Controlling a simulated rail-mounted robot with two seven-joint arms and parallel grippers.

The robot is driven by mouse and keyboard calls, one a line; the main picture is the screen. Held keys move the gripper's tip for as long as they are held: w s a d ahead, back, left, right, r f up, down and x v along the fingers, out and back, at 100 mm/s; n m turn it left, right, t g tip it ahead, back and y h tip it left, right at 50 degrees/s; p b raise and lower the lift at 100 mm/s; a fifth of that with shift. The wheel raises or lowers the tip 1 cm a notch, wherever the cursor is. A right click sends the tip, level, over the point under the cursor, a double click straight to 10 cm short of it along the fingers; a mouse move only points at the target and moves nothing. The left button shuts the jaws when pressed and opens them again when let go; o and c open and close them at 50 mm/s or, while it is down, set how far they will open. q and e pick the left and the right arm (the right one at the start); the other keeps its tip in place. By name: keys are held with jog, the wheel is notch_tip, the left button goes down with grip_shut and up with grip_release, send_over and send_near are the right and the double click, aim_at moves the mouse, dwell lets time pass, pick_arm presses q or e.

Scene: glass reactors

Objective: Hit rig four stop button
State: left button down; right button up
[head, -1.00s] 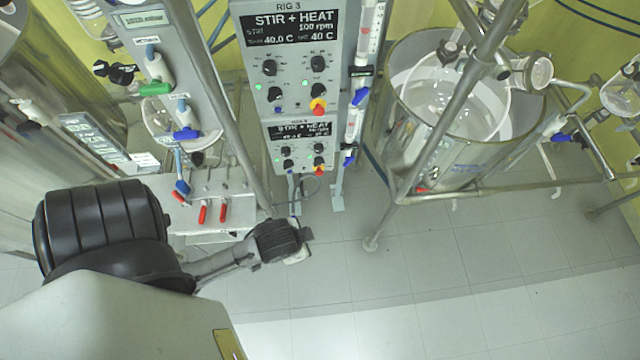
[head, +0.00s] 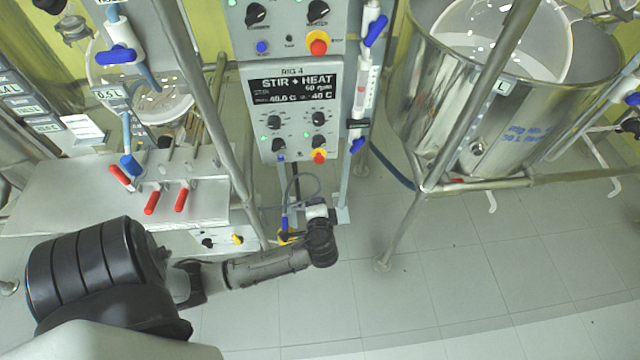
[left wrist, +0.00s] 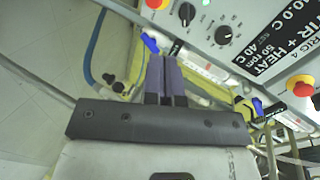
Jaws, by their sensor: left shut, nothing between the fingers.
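The rig four panel, marked RIG 4 (head: 294,110), shows STIR + HEAT. Its stop button (head: 319,156) is a red mushroom cap on a yellow base at the panel's lower right corner. In the left wrist view this button (left wrist: 157,4) is cut by the top edge, beyond the black knobs. My left gripper (head: 316,209) is below the panel, under the stop button and apart from it. Its dark purple fingers (left wrist: 166,78) are shut and empty. My right gripper is not in view.
The rig three red button (head: 318,43) is directly above. A blue-handled valve (head: 357,145) is close right of the panel. A metal vessel (head: 480,110) in a pipe frame stands right. Red-handled levers (head: 152,202) are at left. The floor in front is clear.

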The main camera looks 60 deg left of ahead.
aim_at(319, 162)
pick_arm(q)
jog(key=w+a+f+m+t+y+b, duration=0.1)
jog(key=w+a+f+y+b, duration=0.3)
jog(key=f+b, duration=0.6)
jog(key=shift+w+a+f+b, duration=0.3)
jog(key=shift+w+b, duration=0.4)
jog(key=shift+b, duration=0.35)
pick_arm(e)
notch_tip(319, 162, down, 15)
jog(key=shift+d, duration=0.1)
pick_arm(q)
jog(key=shift+a, duration=0.1)
jog(key=b+x, duration=0.5)
jog(key=x, duration=0.8)
jog(key=shift+w+a+r+b, duration=0.2)
jog(key=shift+b, duration=0.15)
jog(key=shift+a, duration=0.15)
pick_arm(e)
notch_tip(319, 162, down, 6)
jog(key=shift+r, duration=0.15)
pick_arm(q)
jog(key=shift+w, duration=0.1)
